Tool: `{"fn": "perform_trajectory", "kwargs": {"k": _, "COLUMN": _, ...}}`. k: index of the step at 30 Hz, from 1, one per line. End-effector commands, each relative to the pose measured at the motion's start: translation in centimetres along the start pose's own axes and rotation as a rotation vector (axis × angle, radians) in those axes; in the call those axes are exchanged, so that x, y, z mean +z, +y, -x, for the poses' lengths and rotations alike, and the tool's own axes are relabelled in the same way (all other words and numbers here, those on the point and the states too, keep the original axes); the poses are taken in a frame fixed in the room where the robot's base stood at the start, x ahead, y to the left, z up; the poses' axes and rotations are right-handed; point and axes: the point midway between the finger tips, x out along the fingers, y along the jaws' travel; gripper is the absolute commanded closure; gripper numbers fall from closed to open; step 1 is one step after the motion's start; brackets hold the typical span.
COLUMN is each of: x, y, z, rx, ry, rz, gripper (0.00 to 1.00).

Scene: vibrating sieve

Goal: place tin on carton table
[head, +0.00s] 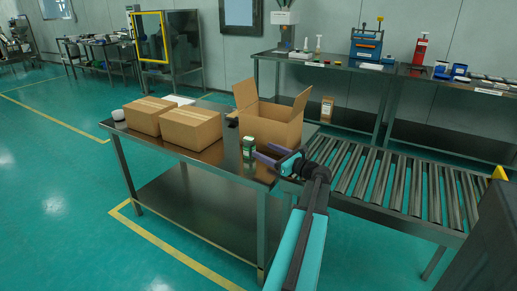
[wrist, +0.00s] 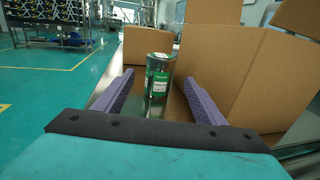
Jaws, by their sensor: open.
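A green tin with a pale lid (head: 249,147) stands upright on the metal carton table (head: 222,158), near its right front, just in front of the open carton. It also shows in the wrist view (wrist: 158,77), beyond and between the two purple fingers. My gripper (head: 262,154) is open, with its fingertips close to the tin on its right side in the head view. In the wrist view (wrist: 158,88) the jaws are empty between the fingers; I cannot tell whether the fingertips reach past the tin's near side.
An open carton (head: 268,128) with raised flaps stands right behind the tin. Two closed cartons (head: 191,127) (head: 148,115) stand left on the same table. A roller conveyor (head: 390,180) lies to the right. The table's front strip is bare.

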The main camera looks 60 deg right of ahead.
Motion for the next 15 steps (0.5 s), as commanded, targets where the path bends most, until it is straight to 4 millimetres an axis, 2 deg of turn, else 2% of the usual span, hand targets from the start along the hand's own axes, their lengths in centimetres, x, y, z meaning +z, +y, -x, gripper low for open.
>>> {"fn": "perform_trajectory", "kwargs": {"k": 6, "x": 0.0, "y": 0.0, "z": 2.3, "rx": 0.0, "ry": 0.0, "rz": 0.0, "gripper": 0.36}}
{"fn": "perform_trajectory", "kwargs": {"k": 15, "x": 0.0, "y": 0.0, "z": 2.7, "rx": 0.001, "ry": 0.0, "rz": 0.0, "gripper": 0.36}}
